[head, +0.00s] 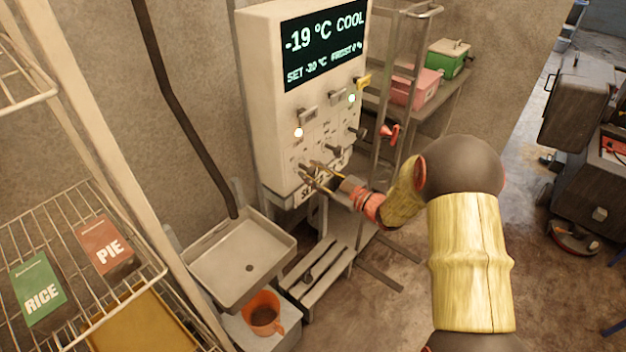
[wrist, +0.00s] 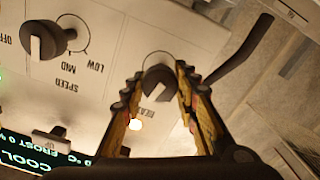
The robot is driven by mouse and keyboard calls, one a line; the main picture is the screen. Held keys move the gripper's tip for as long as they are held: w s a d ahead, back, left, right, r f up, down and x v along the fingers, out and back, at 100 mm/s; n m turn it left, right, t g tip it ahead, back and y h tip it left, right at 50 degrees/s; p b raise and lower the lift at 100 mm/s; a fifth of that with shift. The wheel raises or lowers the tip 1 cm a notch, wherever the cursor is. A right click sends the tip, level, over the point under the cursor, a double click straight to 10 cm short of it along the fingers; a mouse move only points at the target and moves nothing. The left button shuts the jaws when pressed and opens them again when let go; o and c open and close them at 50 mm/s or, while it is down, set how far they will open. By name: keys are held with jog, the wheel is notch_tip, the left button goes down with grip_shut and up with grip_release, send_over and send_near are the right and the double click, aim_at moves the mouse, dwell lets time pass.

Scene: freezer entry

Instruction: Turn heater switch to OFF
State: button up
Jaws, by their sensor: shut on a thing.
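The white control panel (head: 262,110) stands in the middle of the head view, with a lit display (head: 322,45) reading -19 °C COOL. My gripper (head: 308,174) is at the panel's lower left. In the wrist view, my gripper (wrist: 158,82) is shut on the heater switch (wrist: 160,72), a dark round knob with a finger on each side. Its label is partly hidden by the fingers, and its pointer setting cannot be read. A warm light (wrist: 135,125) glows by the fingers. The speed knob (wrist: 45,40) is beside it, apart from my gripper.
A white sink (head: 240,258) and an orange mug (head: 263,312) are below left of the panel. A wire rack (head: 70,215) with rice and pie boxes is at the left. A shelf with a pink box (head: 412,90) and green box (head: 448,60) is behind right.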

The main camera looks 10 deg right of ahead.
jog(key=n+b, duration=0.1)
jog(key=b, duration=0.1)
jog(key=n+b, duration=0.1)
jog(key=n, duration=0.1)
jog(key=n+b, duration=0.1)
jog(key=b, duration=0.1)
jog(key=shift+f+n+b, duration=0.3)
jog(key=shift+n, duration=0.1)
jog(key=n+b, duration=0.4)
jog(key=b, duration=0.2)
jog(key=shift+s+r+n, duration=0.1)
jog(key=shift+n, duration=0.3)
jog(key=o, duration=1.2)
jog(key=shift+r, duration=0.1)
jog(key=shift+c, duration=0.2)
jog(key=v, duration=1.2)
jog(key=shift+a, duration=0.1)
